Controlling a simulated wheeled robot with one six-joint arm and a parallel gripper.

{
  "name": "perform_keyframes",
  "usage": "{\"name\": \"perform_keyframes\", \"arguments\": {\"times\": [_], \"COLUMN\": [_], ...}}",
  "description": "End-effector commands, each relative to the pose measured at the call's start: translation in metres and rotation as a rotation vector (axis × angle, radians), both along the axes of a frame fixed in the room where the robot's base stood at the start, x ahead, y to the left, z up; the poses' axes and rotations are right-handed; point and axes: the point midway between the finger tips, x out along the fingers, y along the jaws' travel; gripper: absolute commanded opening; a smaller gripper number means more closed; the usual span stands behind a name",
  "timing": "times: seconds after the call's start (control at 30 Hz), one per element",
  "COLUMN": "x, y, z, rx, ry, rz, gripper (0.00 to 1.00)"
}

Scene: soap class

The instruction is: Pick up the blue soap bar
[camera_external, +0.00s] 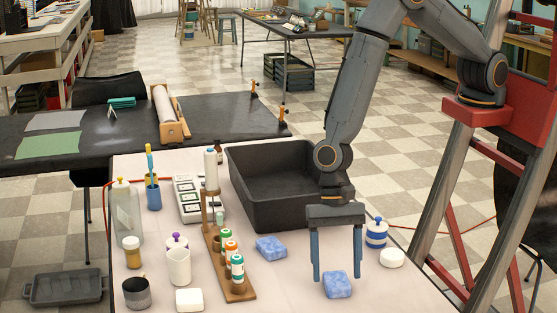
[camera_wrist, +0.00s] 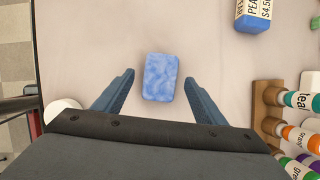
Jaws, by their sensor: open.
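A blue mottled soap bar (camera_external: 338,286) lies on the pale tabletop near the front. My gripper (camera_external: 337,276) is open above it, pointing down, one finger to each side. In the wrist view the bar (camera_wrist: 161,76) shows between and slightly beyond the spread fingertips (camera_wrist: 159,80), with a gap on both sides. I cannot tell the exact height of the fingertips over the table. A second blue mottled bar (camera_external: 271,247) lies further left and back, beside the bottle rack.
A dark grey bin (camera_external: 250,185) stands behind my gripper. A round white soap (camera_external: 392,257) and a blue-striped jar (camera_external: 376,233) are to the right. A wooden rack (camera_external: 236,290) of small bottles is left. A blue labelled package (camera_wrist: 253,16) shows in the wrist view.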

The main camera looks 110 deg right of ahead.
Motion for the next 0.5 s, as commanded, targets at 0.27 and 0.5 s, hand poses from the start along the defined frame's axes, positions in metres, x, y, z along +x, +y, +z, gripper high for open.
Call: {"name": "perform_keyframes", "arguments": {"times": [0.27, 0.5], "x": [0.0013, 0.0014], "y": [0.0059, 0.0057], "z": [-0.0138, -0.0137], "rx": [0.000, 0.000], "ry": [-0.001, -0.001], "rz": [0.002, 0.001], "gripper": [0.65, 0.53]}}
